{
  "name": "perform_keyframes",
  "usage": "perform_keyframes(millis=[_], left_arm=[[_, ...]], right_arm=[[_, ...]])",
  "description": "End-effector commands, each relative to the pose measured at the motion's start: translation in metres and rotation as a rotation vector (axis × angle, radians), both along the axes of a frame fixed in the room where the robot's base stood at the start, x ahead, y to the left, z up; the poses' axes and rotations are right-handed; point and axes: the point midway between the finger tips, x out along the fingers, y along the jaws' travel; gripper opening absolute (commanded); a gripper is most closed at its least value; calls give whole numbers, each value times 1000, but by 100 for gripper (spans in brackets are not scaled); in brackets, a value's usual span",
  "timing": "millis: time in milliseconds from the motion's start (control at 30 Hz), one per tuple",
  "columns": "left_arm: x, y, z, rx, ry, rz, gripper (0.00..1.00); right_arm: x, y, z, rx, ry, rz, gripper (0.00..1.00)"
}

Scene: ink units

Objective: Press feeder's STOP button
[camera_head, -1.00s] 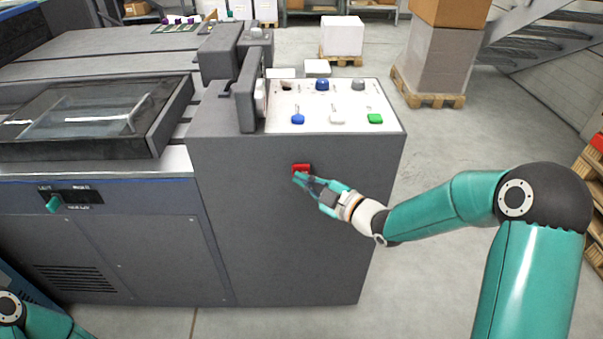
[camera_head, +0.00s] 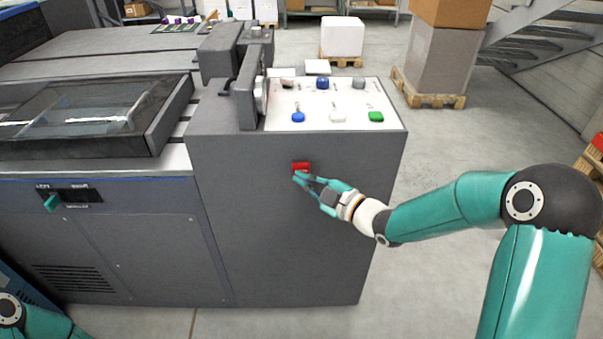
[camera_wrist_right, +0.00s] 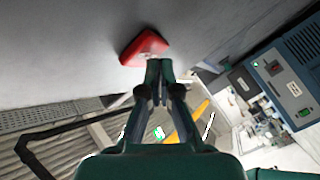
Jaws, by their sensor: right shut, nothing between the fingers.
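The red STOP button (camera_head: 301,168) is on the front face of the grey feeder cabinet (camera_head: 260,230), below its white control panel. My right gripper (camera_head: 298,177) is shut and empty, its fingertips at the lower edge of the button. In the right wrist view the red button (camera_wrist_right: 144,47) lies right at the tips of the closed fingers (camera_wrist_right: 159,66). The tips overlap its edge there, and I cannot tell whether it is pushed in. My left gripper is not in view; only part of my left arm shows at the lower left.
The white panel (camera_head: 340,100) on top carries blue, white, green and grey controls. A teal switch (camera_head: 52,202) is on the machine's front at left. Stacked boxes on a pallet (camera_head: 432,93) stand behind at right. The floor right of the cabinet is clear.

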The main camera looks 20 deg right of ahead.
Motion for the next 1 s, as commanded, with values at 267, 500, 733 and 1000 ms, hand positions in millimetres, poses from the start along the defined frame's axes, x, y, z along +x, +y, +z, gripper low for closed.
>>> perform_keyframes(millis=[267, 500, 733, 1000], left_arm=[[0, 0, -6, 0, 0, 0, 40], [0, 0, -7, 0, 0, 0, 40], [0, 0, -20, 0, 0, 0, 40], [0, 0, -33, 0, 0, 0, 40]], right_arm=[[-8, 2, 0, -1, 0, 1, 0], [-9, 3, -1, -1, 0, 1, 0], [-25, 7, -3, -1, -1, 2, 0], [-49, 15, -2, 0, -1, 2, 0]])
